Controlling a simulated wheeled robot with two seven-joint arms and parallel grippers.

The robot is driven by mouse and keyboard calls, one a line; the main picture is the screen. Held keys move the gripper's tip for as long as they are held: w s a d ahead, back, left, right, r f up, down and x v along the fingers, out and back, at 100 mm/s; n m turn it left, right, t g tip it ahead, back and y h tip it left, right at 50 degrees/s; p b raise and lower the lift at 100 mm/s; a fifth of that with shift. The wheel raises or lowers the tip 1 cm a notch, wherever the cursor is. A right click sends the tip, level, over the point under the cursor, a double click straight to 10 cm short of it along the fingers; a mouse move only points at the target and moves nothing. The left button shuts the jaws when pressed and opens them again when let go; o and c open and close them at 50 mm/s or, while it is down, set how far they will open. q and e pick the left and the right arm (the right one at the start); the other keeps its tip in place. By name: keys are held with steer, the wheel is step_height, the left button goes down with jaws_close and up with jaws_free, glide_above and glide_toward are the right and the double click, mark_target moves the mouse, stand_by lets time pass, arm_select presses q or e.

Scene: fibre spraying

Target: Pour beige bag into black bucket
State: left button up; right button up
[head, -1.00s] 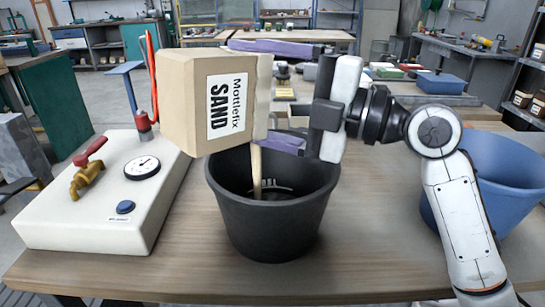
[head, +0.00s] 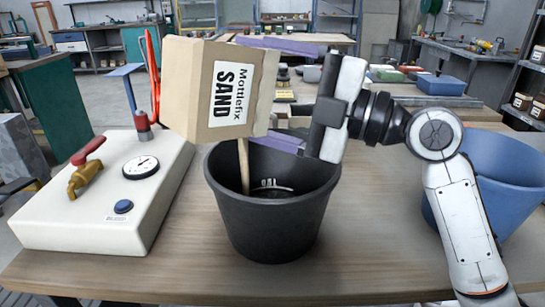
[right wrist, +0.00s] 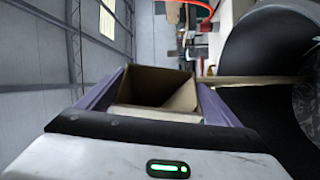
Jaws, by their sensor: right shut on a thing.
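The beige bag (head: 198,85), labelled "Mottlefix SAND", is tipped on its side above the black bucket (head: 265,225). Its open mouth faces right and slightly down, toward my right gripper (head: 268,92), whose purple fingers are shut on it from above and below. A thin beige stream (head: 243,165) falls from the bag's lower edge into the bucket. In the right wrist view, I look into the bag's open mouth (right wrist: 155,88) between the fingers, with the stream (right wrist: 250,80) and bucket (right wrist: 265,50) at right. My left gripper is not in view.
A white panel box (head: 75,215) with a gauge, a brass valve and a blue button stands left of the bucket. A blue bucket (head: 505,165) stands at right behind my arm. The wooden table (head: 370,260) is clear in front.

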steer(key=shift+d, duration=0.1)
steer(key=shift+w+d+r+m+t+y, duration=0.15)
steer(key=shift+w+d+r+m+t, duration=0.2)
steer(key=shift+m, duration=0.35)
steer(key=shift+w+r+m+t+y, duration=0.1)
steer(key=shift+r+m+t+y, duration=0.1)
steer(key=shift+r+m, duration=0.4)
steer(key=shift+w+d+r+m+t+y, duration=0.15)
steer(key=shift+d+r+m+t, duration=0.1)
steer(key=shift+m, duration=0.55)
stand_by(0.9)
steer(key=shift+f+b, duration=0.1)
steer(key=shift+b, duration=0.25)
